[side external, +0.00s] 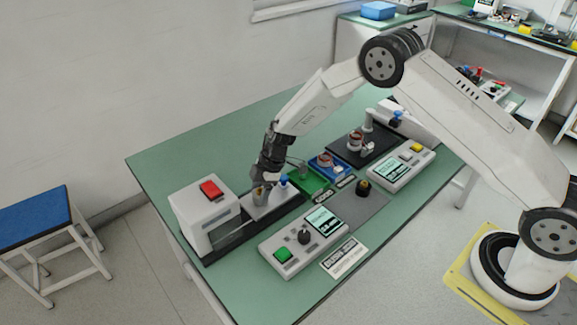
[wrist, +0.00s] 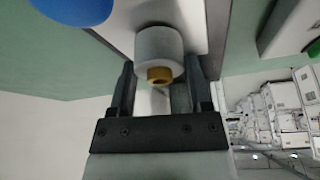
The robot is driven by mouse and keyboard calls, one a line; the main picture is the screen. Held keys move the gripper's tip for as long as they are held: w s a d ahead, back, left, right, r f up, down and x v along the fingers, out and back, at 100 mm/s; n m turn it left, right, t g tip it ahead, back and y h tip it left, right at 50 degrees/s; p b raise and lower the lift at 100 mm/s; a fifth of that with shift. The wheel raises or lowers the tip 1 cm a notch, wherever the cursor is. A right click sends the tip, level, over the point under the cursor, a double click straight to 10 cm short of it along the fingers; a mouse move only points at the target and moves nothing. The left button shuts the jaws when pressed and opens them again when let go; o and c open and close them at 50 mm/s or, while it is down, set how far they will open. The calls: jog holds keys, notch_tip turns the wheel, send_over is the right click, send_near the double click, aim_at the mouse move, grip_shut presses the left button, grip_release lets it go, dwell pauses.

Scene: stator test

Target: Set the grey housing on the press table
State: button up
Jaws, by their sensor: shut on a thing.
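The grey housing (wrist: 160,45) is a short, round grey cylinder with a brass-coloured piece at its near end. My gripper (wrist: 160,75) is shut on it, with one dark finger on each side. In the side external view my gripper (side external: 261,185) points down over the pale press plate (side external: 259,211), beside the white press box (side external: 205,212) with its red button. Most of the housing is hidden by the fingers there. I cannot tell whether it touches the plate.
A blue-topped part (side external: 283,181) stands close to the right of my gripper. Green (side external: 310,181) and blue (side external: 326,161) trays lie behind it. Two control boxes (side external: 303,243) (side external: 402,166) stand to the right. The green table (side external: 160,160) is clear at back left.

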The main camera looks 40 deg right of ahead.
jog(key=o, duration=1.3)
jog(key=shift+o, duration=0.2)
jog(key=shift+r, duration=0.15)
jog(key=v, duration=0.7)
jog(key=shift+d+r, duration=0.2)
